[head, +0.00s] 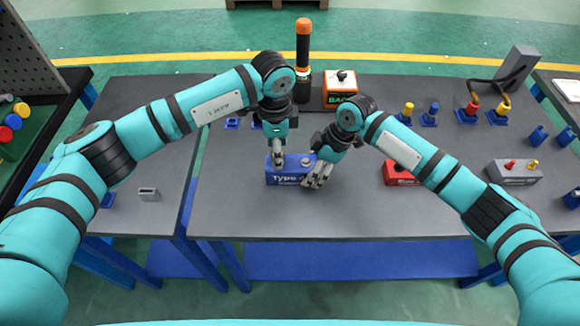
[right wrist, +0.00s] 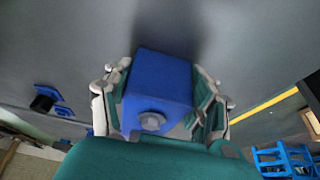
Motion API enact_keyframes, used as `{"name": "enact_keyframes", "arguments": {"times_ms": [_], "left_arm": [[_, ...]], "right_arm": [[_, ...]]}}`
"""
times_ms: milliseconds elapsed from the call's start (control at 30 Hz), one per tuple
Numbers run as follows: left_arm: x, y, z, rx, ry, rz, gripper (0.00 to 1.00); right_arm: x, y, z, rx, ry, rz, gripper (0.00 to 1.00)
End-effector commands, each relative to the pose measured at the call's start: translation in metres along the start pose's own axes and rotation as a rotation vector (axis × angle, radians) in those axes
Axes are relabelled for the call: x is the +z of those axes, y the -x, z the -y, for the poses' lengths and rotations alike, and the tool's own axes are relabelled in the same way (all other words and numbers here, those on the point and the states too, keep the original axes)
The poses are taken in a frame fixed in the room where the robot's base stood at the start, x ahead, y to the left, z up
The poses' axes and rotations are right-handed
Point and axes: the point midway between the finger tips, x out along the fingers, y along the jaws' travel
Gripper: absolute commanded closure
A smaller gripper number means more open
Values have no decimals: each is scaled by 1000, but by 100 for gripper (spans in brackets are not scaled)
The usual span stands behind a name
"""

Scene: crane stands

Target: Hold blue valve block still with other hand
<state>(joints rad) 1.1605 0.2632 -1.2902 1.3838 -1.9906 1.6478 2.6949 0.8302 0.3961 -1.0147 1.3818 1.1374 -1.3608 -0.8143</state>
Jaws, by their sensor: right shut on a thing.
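The blue valve block (head: 284,178) with white lettering stands on the dark grey table in the middle of the head view. My right gripper (head: 318,176) is at its right end. In the right wrist view the blue block (right wrist: 165,82) sits between the fingers of my right gripper (right wrist: 160,92), which is shut on it. A round grey fitting shows on the block's near face. My left gripper (head: 277,166) points down at the block's top left part. Whether its fingers touch or grip anything is unclear.
Behind the grippers stand an orange-topped black cylinder (head: 303,50) and an orange box (head: 340,86). A red block (head: 400,174) and a grey block (head: 514,173) lie to the right. A small grey piece (head: 148,194) is at left. The table front is clear.

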Motion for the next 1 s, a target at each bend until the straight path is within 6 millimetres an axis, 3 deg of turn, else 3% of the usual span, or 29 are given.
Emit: {"name": "enact_keyframes", "arguments": {"times_ms": [133,200,467,733,1000], "left_arm": [[1,-1,0,1,0,2,43],[1,-2,0,1,1,2,51],[1,-2,0,1,-8,3,51],[2,-1,0,0,-344,3,51],[2,-1,0,0,-550,4,51]], "right_arm": [[1,-1,1,-2,0,2,87],[1,-1,1,-2,0,2,87],[1,-1,1,-2,1,1,87],[1,-1,1,-2,1,1,87],[1,-1,1,-2,1,0,87]]}}
